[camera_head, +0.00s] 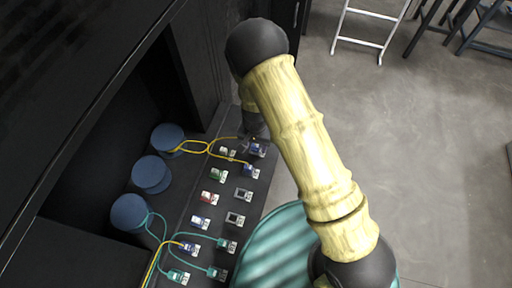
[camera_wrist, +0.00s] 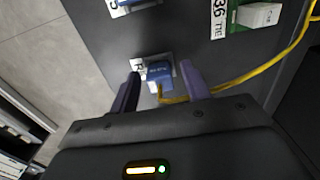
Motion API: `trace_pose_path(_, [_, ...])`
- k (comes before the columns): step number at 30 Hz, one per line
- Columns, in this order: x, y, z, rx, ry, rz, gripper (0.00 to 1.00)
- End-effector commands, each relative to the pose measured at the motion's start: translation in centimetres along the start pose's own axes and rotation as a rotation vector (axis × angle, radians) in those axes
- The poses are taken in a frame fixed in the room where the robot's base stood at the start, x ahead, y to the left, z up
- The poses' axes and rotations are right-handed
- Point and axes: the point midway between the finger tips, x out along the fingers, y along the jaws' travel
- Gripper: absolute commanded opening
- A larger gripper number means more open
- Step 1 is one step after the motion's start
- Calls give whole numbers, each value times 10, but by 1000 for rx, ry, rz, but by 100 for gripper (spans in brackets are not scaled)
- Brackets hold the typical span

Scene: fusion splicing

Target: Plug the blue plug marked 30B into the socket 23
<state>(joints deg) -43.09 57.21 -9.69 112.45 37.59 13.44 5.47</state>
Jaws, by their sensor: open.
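A blue plug (camera_wrist: 160,74) with a yellow cable sits in a grey socket on the panel in the wrist view. My gripper (camera_wrist: 160,88) is open, with one purple-grey finger on each side of this plug. The label beside it is partly hidden, and I cannot read 30B on it. In the head view my gripper (camera_head: 247,139) is at the far end of the panel, by a blue plug (camera_head: 257,150). Two grey sockets with no plug, one (camera_head: 243,195) above the other (camera_head: 235,219), are in the right column. I cannot read which socket is 23.
The dark panel (camera_head: 192,211) holds two columns of plugs in several colours. A green plug (camera_wrist: 238,17) labelled 36 is close on the right. Yellow and teal cables run to blue round spools (camera_head: 152,174) at the left. Open floor lies to the right.

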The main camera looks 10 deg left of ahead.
Motion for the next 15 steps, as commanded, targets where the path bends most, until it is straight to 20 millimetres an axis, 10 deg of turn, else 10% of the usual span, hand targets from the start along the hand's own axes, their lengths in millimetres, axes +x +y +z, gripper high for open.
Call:
trace_pose_path(11, [0,0,0,0,0,0,47])
trace_pose_path(15, [0,0,0,0,0,0,26])
